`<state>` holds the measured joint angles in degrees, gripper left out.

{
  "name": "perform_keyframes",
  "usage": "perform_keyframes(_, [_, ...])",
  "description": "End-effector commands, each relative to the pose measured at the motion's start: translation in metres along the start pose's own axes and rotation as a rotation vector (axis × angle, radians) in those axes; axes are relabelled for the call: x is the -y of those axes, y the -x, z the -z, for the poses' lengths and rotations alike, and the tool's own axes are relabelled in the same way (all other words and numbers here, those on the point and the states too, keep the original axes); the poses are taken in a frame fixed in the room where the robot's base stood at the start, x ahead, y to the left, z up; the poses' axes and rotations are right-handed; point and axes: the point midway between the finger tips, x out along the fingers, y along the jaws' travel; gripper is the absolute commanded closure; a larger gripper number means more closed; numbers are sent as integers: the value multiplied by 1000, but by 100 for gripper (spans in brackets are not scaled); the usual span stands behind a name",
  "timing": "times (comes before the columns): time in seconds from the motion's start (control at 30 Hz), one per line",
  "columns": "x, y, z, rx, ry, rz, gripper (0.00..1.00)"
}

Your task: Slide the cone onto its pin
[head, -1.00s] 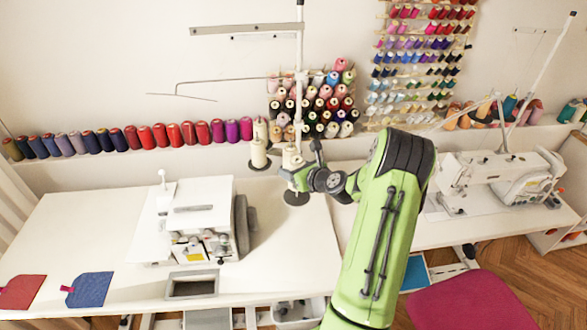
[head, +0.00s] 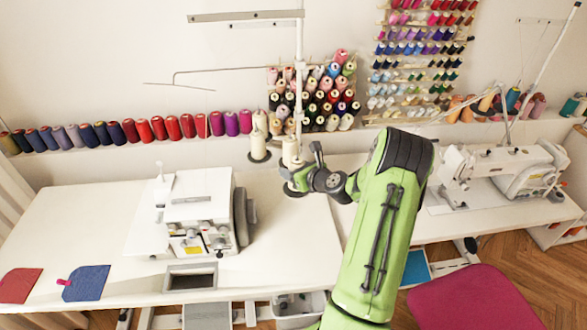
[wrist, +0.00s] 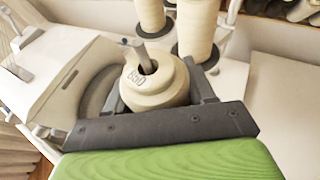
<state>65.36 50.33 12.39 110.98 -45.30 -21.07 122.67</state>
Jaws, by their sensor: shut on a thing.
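The cream cone (wrist: 156,85), printed with small characters, sits between the jaws of my gripper (wrist: 158,100) in the wrist view. A grey metal pin (wrist: 141,52) shows at the dark hole in the cone's top and appears to stick up out of it. How far down the cone sits is hidden. In the head view my gripper (head: 297,180) is low over the table, right of the white overlock machine (head: 200,210). A dark disc (head: 294,191) shows beneath it. The cone's lower part is hidden by the jaws.
Two other cream cones, a left one (head: 258,145) and a right one (head: 291,152), stand close behind my gripper. The thread stand's pole (head: 299,80) rises beside them. A sewing machine (head: 500,175) stands at right. The white table (head: 270,250) is clear in front.

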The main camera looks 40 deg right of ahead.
Motion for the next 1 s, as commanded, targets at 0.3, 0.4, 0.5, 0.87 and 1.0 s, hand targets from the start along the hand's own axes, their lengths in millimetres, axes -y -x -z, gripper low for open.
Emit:
perform_keyframes(0.3, [0, -2, 4, 1, 1, 0, 25])
perform_keyframes(0.4, [0, -2, 4, 1, 1, 0, 16])
perform_keyframes(0.5, [0, -2, 4, 1, 1, 0, 16])
perform_keyframes(0.87, [2, 41, 5, -2, -1, 7, 16])
perform_keyframes(1.0, [2, 82, 5, 0, -3, 7, 16])
